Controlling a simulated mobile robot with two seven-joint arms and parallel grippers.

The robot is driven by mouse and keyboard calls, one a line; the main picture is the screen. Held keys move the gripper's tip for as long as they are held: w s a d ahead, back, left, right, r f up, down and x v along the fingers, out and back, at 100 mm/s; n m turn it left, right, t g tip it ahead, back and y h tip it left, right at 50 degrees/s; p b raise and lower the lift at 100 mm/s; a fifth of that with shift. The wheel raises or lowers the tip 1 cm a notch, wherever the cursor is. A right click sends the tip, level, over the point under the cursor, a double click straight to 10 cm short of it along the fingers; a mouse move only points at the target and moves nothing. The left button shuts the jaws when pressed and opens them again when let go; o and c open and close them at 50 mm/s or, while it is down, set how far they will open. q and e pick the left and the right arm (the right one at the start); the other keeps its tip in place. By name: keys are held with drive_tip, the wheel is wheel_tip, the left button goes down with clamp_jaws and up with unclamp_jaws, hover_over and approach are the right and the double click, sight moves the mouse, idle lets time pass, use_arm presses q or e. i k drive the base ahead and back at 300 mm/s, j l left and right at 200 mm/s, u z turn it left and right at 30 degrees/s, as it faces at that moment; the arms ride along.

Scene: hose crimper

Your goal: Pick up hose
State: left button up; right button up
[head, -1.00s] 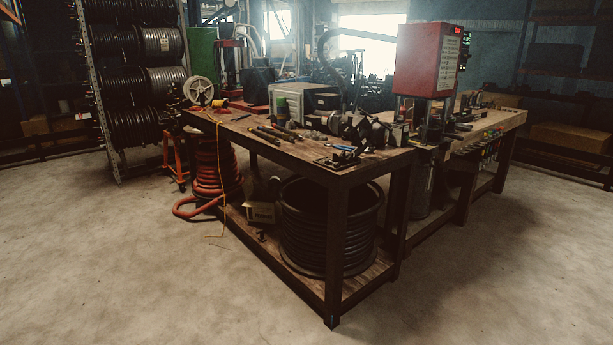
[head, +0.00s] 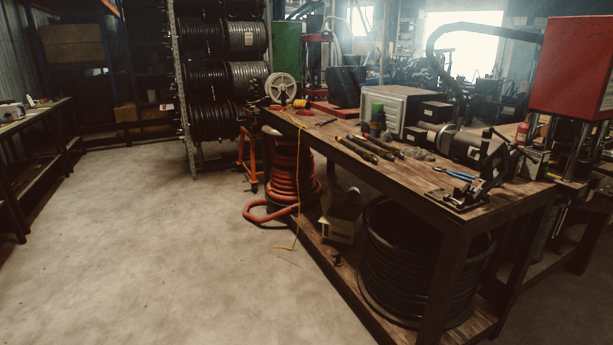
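Several hoses are in the head view, and I cannot tell which one the task means. A coiled red-orange hose (head: 291,180) stands by the left end of the workbench, with a loose loop lying on the floor. A large black hose coil (head: 405,265) sits on the bench's lower shelf. Black hose reels (head: 203,80) fill a tall rack at the back. A thick dark hose (head: 432,52) arches up behind the bench. Neither of my grippers is in view.
The wooden workbench (head: 400,192) carries tools, a grey box (head: 392,108) and a white reel (head: 282,87). A red press (head: 572,65) stands at the right. A dark side table (head: 30,130) is at the far left. The concrete floor (head: 150,240) between them is open.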

sight(382, 152)
drive_tip(key=i+l+u, duration=0.1)
drive_tip(key=i+u, duration=0.2)
drive_tip(key=i, duration=1.65)
drive_tip(key=i+j+z, duration=0.1)
drive_tip(key=i, duration=0.55)
drive_tip(key=i+z, duration=0.2)
drive_tip(key=z, duration=0.2)
drive_tip(key=i+z, duration=0.25)
drive_tip(key=z, duration=0.15)
drive_tip(key=i+j+z, duration=0.1)
drive_tip(key=z, duration=0.3)
drive_tip(key=i+j, duration=0.05)
drive_tip(key=i, duration=0.05)
